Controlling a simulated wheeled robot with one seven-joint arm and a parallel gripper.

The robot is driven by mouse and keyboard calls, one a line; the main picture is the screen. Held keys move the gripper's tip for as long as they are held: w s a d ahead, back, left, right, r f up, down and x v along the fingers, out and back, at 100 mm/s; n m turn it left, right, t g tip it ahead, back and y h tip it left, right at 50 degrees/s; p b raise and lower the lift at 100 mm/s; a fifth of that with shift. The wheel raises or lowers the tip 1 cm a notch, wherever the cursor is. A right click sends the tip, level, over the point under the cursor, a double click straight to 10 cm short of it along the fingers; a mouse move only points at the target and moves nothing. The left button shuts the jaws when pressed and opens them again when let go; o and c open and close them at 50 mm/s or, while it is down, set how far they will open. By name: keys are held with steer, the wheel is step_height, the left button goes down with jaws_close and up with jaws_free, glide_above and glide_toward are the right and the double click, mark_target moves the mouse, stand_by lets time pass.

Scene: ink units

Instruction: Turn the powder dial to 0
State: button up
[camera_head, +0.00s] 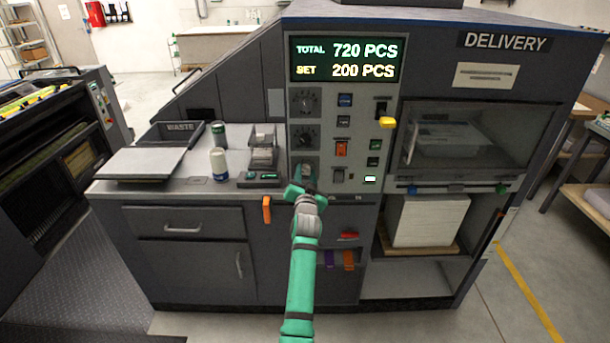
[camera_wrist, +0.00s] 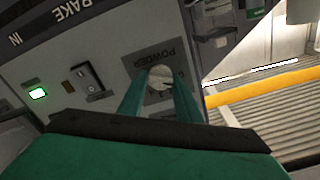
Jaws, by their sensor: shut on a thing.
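The powder dial (camera_wrist: 160,77) is a small round knob on a grey plate marked POWDER, which reads upside down in the wrist view. My gripper (camera_wrist: 158,88) is shut on the dial, one green finger on each side. In the head view my gripper (camera_head: 303,182) is at the lowest dial place on the control panel (camera_head: 322,113) and covers most of the knob. The dial's pointer and scale numbers are too small and hidden to read.
Two more dials (camera_head: 305,135) sit above on the panel, with several switches to the right and a yellow lever (camera_head: 388,122). A display (camera_head: 346,60) reads TOTAL 720 PCS and SET 200 PCS. A can (camera_head: 218,163) stands on the counter at left.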

steer(key=shift+n, duration=1.1)
steer(key=o, duration=1.1)
steer(key=shift+c, duration=0.2)
steer(key=s, duration=1)
steer(key=shift+s, duration=0.4)
